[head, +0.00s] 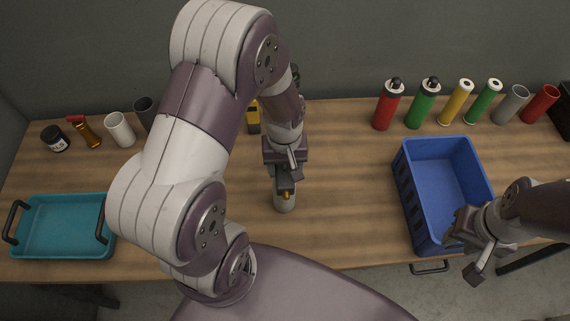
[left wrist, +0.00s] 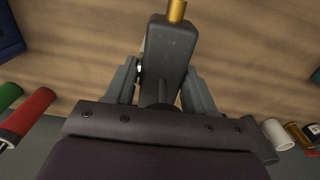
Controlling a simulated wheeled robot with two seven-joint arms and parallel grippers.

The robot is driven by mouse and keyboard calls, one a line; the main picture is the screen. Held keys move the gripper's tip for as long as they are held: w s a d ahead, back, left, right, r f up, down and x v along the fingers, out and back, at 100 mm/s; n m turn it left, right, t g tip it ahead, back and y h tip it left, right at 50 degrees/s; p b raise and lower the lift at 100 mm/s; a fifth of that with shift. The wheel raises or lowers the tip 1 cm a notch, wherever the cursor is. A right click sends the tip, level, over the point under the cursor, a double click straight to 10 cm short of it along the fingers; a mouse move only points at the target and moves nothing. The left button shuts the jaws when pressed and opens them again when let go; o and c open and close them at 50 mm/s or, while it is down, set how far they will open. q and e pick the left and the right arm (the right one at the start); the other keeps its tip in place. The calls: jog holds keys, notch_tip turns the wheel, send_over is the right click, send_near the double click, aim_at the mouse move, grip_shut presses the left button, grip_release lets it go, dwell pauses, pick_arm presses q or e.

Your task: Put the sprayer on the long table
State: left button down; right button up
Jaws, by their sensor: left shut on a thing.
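The sprayer, a dark grey body with a brass tip, is in my left gripper (head: 285,174), which is shut on it. In the left wrist view the sprayer (left wrist: 170,50) sits between the two fingers, brass end pointing away.
The blue crate (head: 400,190) stands right of centre. A teal tray (head: 62,226) is at the left. Red, green and yellow cylinders (head: 421,104) line the back right; a black jar (head: 55,139) and white cup (head: 119,130) stand back left. Bare table lies between gripper and crate.

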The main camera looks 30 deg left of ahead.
pick_arm(q)
jog(key=shift+c, duration=1.9)
grip_release()
jog(key=shift+f, duration=0.1)
notch_tip(320, 180, up, 12)
jog(key=shift+r+b, duration=0.2)
jog(key=shift+b, duration=0.25)
